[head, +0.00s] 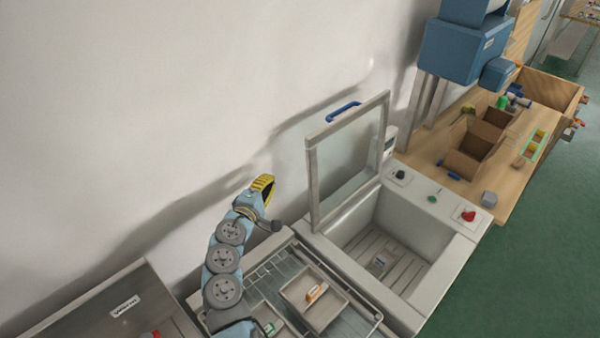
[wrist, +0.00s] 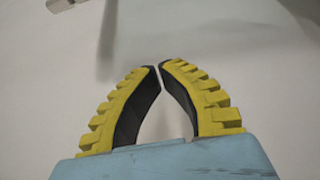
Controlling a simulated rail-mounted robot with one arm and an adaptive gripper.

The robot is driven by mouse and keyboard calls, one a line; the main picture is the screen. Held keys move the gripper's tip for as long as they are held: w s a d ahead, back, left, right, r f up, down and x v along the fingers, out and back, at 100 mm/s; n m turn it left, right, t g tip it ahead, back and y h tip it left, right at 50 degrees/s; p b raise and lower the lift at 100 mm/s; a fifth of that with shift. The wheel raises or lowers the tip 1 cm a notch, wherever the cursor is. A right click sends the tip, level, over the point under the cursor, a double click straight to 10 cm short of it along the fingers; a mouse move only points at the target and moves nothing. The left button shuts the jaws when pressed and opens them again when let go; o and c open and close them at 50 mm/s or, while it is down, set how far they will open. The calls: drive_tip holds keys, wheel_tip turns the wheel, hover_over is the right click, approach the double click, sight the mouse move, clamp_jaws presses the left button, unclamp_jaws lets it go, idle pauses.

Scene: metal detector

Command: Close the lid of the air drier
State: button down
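The air drier (head: 432,222) is a pale grey box with an open well at the centre right of the head view. Its lid (head: 313,170), a grey frame with a clear pane, stands raised at the back left of the well. A blue handle (head: 344,111) sits on the lid's top edge. My gripper (head: 265,186), with yellow ribbed fingers, is left of the lid and apart from it. In the wrist view, the fingertips (wrist: 159,66) nearly meet, with nothing between them. A small item (head: 379,264) lies on the slatted floor of the well.
A wire rack with a tray (head: 337,308) holding a small orange-marked item stands in front left of the drier. A red knob (head: 467,215) is on the drier's right panel. A wooden bench (head: 411,157) with boxes stands behind. The wall is close behind my arm.

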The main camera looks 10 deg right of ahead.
drive_tip(key=w+d+r+h+p, duration=0.1)
drive_tip(key=w+d, duration=0.3)
drive_tip(key=d, duration=0.5)
drive_tip(key=shift+d+r+m+g, duration=0.2)
drive_tip(key=shift+d+m+g, duration=0.15)
drive_tip(key=shift+m+g, duration=0.05)
idle(1.1)
drive_tip(key=shift+s+f, duration=0.1)
drive_tip(key=shift+s, duration=0.05)
idle(0.4)
